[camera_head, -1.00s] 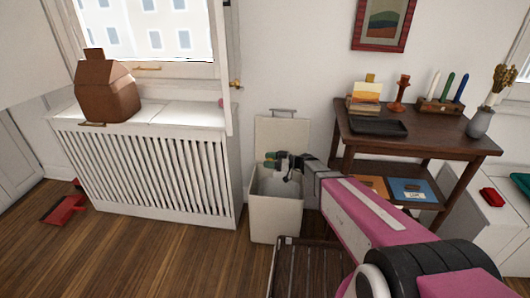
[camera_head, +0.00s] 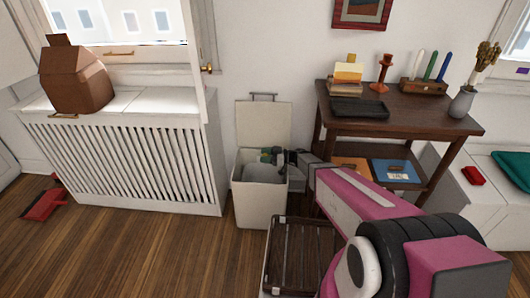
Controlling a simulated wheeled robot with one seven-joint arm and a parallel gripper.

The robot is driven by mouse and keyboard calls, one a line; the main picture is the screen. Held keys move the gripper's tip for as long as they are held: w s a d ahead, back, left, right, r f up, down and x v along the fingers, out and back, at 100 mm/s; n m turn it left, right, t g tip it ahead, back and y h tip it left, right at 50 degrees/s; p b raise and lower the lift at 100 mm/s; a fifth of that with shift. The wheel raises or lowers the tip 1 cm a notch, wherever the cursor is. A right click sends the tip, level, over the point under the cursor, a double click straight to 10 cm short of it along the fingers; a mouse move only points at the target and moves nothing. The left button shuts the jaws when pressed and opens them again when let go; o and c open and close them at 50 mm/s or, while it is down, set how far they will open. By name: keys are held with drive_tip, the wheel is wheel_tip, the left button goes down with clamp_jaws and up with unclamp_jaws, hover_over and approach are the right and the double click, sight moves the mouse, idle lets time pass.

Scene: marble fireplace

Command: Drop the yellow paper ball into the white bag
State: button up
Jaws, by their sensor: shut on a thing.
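A white bin (camera_head: 260,206) with a raised white lid stands on the floor between the radiator cover and the dark wooden table. Its grey inside shows. I cannot make out a separate white bag. I cannot make out the yellow paper ball anywhere in view.
The dark wooden table (camera_head: 430,115) with candles and a vase stands right of the bin. A slatted dark rack (camera_head: 300,250) is on the floor in front of it. A brown paper bag (camera_head: 78,80) stands on the white radiator cover (camera_head: 130,165).

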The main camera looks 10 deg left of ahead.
drive_tip(key=shift+f, duration=0.8)
drive_tip(key=o, duration=1)
drive_tip(key=shift+c, duration=0.2)
wheel_tip(320, 180, up, 4)
drive_tip(key=shift+s+r, duration=0.15)
drive_tip(key=s+a+r, duration=0.6)
drive_tip(key=s, duration=0.3)
drive_tip(key=shift+s+a+r, duration=0.2)
drive_tip(key=shift+s+r, duration=0.1)
drive_tip(key=shift+r, duration=0.05)
